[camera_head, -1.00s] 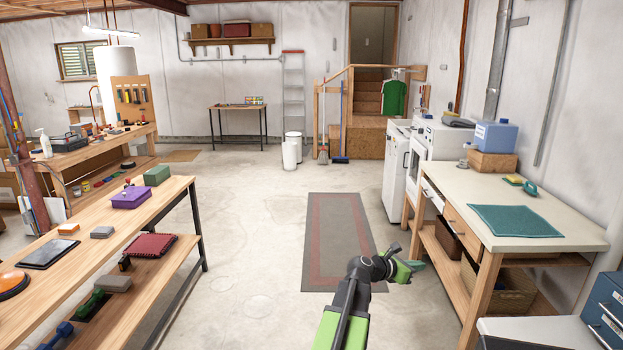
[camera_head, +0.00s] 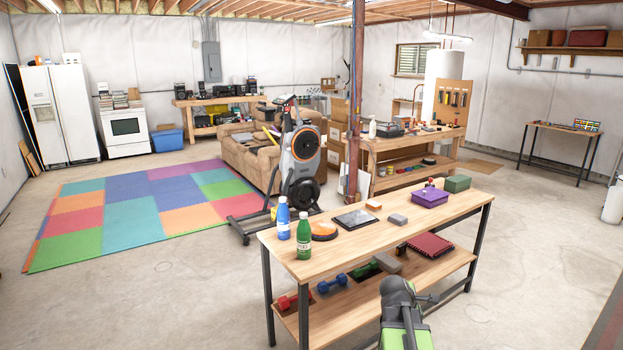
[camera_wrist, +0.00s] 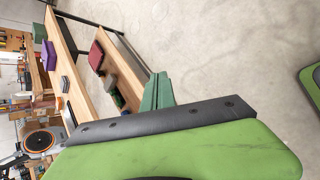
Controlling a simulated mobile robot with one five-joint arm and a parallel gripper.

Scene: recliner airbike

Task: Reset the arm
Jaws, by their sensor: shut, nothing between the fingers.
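My arm (camera_head: 402,315), green and black, reaches up from the bottom edge of the head view, right of centre. My gripper (camera_head: 430,298) is small and dark there, pointing right near the bench's right front corner; its fingers are hard to make out. In the wrist view the teal-green fingers of my gripper (camera_wrist: 157,90) are shut with nothing between them. Bare concrete floor and the bench show beyond them. Whether the arm touches the bench cannot be told.
A wooden workbench (camera_head: 345,243) with bottles, a purple box (camera_head: 430,198) and a lower shelf stands close ahead. An exercise bike (camera_head: 300,150) stands behind it. A coloured foam mat (camera_head: 135,215) lies at left. The floor (camera_head: 540,235) at right is clear.

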